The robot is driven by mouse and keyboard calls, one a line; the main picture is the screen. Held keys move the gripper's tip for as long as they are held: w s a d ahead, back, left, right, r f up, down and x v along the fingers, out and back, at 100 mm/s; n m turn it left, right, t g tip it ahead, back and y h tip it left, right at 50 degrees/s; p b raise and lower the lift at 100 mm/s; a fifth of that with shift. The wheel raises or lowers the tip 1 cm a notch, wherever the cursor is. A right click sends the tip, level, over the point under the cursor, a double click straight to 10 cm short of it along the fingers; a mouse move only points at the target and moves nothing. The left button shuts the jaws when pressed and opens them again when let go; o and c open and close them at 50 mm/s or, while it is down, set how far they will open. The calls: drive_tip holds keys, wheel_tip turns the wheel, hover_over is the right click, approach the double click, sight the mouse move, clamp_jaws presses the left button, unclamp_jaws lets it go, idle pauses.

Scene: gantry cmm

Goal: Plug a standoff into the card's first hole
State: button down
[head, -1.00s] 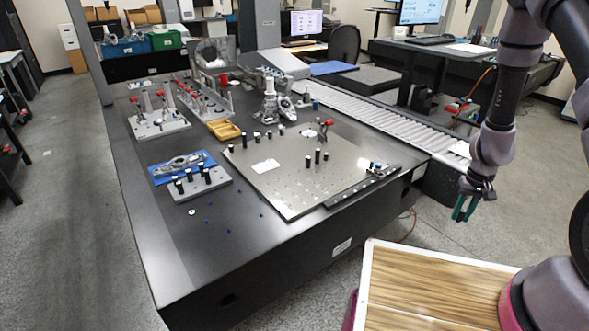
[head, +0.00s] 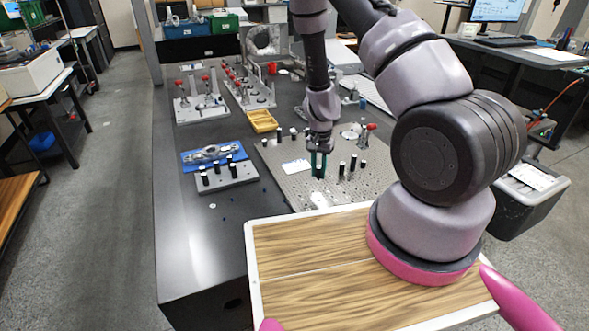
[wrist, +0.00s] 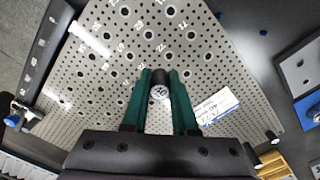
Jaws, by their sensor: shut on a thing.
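My gripper (head: 319,164) hangs over the perforated grey plate (head: 287,184), near its front half. In the wrist view, the green fingers of my gripper (wrist: 160,76) are shut on a black standoff (wrist: 160,92) with a silver screw-like end. The height of its lower end above the plate is hard to tell. The white card (head: 296,166) lies on the plate just left of my gripper. It also shows in the wrist view (wrist: 218,106), right of the fingers, its print too blurred to read surely. Numbered larger holes (wrist: 148,35) lie ahead of the fingers.
Black posts (head: 342,168) stand on the plate close to the right of my gripper, and others (head: 279,133) at its back left. A grey block (head: 228,180) with several black standoffs sits left of the plate.

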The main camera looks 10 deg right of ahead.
sight(299, 189)
drive_tip(key=a+r+m, duration=0.2)
drive_tip(key=a+m, duration=0.4)
drive_tip(key=m, duration=0.7)
drive_tip(key=shift+s+a+f, duration=0.1)
drive_tip(key=shift+f, duration=1.6)
drive_tip(key=shift+s+a+f, duration=0.1)
drive_tip(key=shift+f, duration=1.55)
drive_tip(key=shift+w+f, duration=0.1)
drive_tip(key=shift+f, duration=0.2)
drive_tip(key=shift+a, duration=0.15)
drive_tip(key=shift+f, duration=0.85)
